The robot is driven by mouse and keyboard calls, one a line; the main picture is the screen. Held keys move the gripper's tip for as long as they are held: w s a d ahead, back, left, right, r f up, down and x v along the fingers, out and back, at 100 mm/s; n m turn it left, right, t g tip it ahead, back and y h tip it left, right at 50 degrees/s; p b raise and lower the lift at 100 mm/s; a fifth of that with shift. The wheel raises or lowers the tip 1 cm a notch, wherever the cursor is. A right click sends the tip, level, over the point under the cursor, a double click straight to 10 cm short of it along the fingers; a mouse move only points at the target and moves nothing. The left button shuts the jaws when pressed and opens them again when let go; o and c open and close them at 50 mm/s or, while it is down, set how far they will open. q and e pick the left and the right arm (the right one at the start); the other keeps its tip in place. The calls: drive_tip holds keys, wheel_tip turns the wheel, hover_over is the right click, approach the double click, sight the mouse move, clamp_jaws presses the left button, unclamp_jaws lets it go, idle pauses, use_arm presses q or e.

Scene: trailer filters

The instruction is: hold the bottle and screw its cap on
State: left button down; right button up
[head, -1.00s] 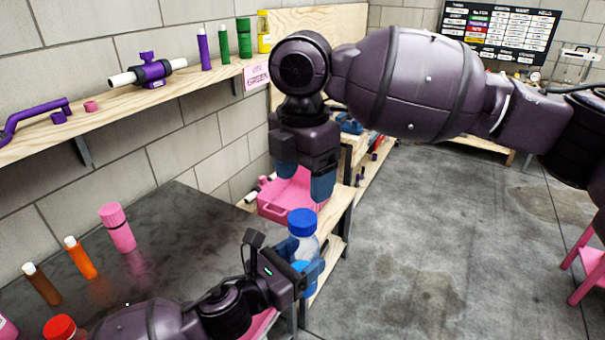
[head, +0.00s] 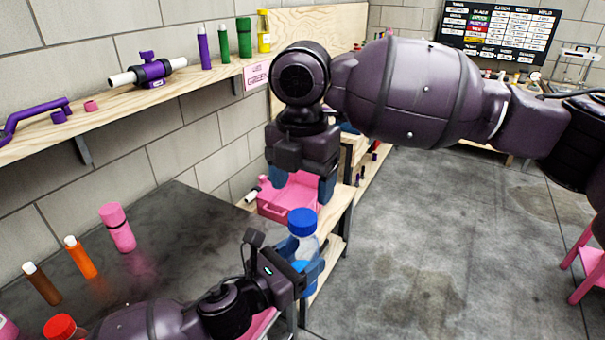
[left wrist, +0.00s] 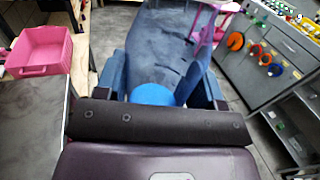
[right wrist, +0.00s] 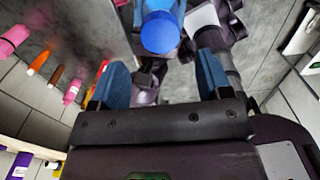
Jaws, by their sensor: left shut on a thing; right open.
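A clear bottle (head: 305,247) with blue in its lower part stands upright in my left gripper (head: 308,272), which is shut around its body. A blue cap (head: 302,222) sits on top of the bottle; I cannot tell how tightly. The cap also shows in the left wrist view (left wrist: 152,94) and the right wrist view (right wrist: 160,33). My right gripper (head: 302,188) points down just above the cap, with fingers apart and nothing between them. In the right wrist view the cap lies beyond the fingertips (right wrist: 160,80).
A pink bin (head: 290,200) stands on the wooden bench behind the bottle. The dark table (head: 150,275) at left holds a pink bottle (head: 117,228) and orange and brown tubes. A wall shelf (head: 120,105) carries purple parts and tubes.

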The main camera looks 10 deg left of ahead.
sight(303, 217)
drive_tip(key=shift+f, duration=3.35)
drive_tip(key=c, duration=0.9)
drive_tip(key=shift+c, duration=0.2)
